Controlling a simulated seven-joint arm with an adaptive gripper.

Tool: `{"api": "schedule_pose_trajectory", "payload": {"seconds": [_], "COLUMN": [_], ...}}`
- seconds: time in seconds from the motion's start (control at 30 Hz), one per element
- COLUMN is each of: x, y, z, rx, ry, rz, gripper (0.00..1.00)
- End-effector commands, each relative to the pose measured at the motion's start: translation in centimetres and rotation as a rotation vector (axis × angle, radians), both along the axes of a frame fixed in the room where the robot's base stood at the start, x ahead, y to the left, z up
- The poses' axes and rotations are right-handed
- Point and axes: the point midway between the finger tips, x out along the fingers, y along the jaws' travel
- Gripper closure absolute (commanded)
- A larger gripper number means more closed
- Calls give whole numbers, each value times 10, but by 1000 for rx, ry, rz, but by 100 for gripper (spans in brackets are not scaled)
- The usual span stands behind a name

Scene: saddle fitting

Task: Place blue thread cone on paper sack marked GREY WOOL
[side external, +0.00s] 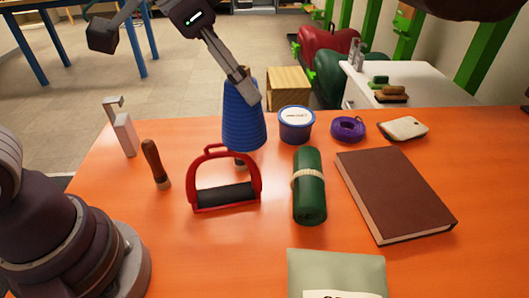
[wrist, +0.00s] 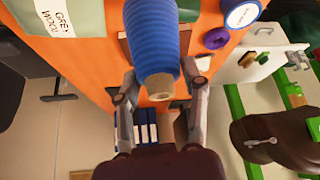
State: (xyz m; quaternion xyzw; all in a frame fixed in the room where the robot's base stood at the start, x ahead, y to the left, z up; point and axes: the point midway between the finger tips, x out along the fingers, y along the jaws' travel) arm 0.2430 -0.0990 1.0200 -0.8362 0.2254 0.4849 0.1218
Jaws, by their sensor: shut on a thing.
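The blue thread cone (side external: 242,122) is ribbed and stands near upright at the far side of the orange table, behind the red stirrup. My gripper (side external: 250,94) is shut on its upper part; the cone (wrist: 152,38) also shows between the fingers (wrist: 160,88) in the wrist view. A small brown thing shows just under the cone's base; I cannot tell whether the cone touches it or the table. The paper sack (side external: 337,268) is pale grey-green and lies at the near edge, partly cut off. In the wrist view its label on the sack (wrist: 88,14) reads GREY WOOL.
The red stirrup (side external: 225,188) and green roll (side external: 309,200) stand between cone and sack. A blue tub (side external: 296,126), purple roll (side external: 348,128), pale block (side external: 404,128) and brown book (side external: 392,190) are to the right. A wooden-handled tool (side external: 154,164) and grey tool (side external: 122,130) are left.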

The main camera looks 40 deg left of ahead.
Motion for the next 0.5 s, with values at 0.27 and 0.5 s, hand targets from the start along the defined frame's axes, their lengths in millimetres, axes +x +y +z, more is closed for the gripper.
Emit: {"api": "schedule_pose_trajectory", "payload": {"seconds": [0.27,0.5], "x": [-93,-141], "y": [-62,-74], "z": [-7,-14], "rx": [5,10], "ry": [-8,-12], "rz": [-443,-659], "gripper": [97,97]}}
